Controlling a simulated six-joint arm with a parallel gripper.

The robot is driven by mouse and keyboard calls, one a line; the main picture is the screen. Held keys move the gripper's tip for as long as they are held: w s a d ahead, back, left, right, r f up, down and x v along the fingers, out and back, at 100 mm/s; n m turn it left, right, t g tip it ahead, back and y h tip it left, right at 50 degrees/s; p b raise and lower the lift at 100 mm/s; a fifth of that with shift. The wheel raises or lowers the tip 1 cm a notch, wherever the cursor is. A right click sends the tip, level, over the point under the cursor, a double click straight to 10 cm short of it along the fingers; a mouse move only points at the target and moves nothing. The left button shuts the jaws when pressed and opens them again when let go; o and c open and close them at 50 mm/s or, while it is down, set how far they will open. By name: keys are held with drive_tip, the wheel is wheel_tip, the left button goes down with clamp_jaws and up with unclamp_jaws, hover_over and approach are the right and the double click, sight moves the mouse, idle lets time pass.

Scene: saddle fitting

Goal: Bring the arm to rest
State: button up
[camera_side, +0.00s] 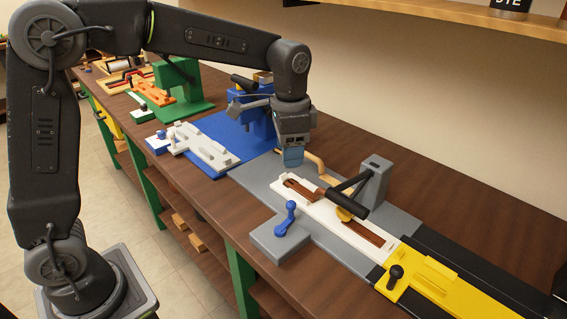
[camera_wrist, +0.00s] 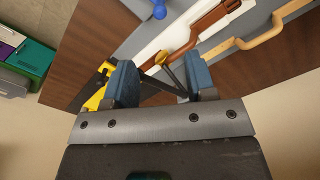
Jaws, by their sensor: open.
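My gripper (camera_side: 292,157) hangs above the far left part of the grey fixture in the side view. In the wrist view its two blue fingers (camera_wrist: 155,85) stand well apart with nothing held between them. Below is a white saddle block (camera_side: 318,211) on the grey base plate (camera_side: 262,176), with a brown wooden strip (camera_side: 362,232) lying along it. A black-handled clamp (camera_side: 347,199) with a yellow pad lies across the strip. The wrist view also shows the brown wooden piece (camera_wrist: 197,30) on the white block.
A grey post (camera_side: 374,180) stands behind the clamp. A blue lever (camera_side: 287,218) sits at the front, and a yellow fixture (camera_side: 428,281) at the right. A tan handle (camera_side: 316,163) is near my gripper. Blue and green stations stand at the left. A shelf (camera_side: 440,14) hangs above.

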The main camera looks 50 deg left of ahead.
drive_tip(key=s+a+r+n+t, duration=0.1)
drive_tip(key=s+a+n+t, duration=0.1)
drive_tip(key=s, duration=0.8)
drive_tip(key=s+a+r+n+t, duration=0.1)
drive_tip(key=s+a+n+t, duration=0.2)
drive_tip(key=s, duration=0.8)
drive_tip(key=shift+r+n, duration=0.2)
drive_tip(key=shift+n, duration=0.6)
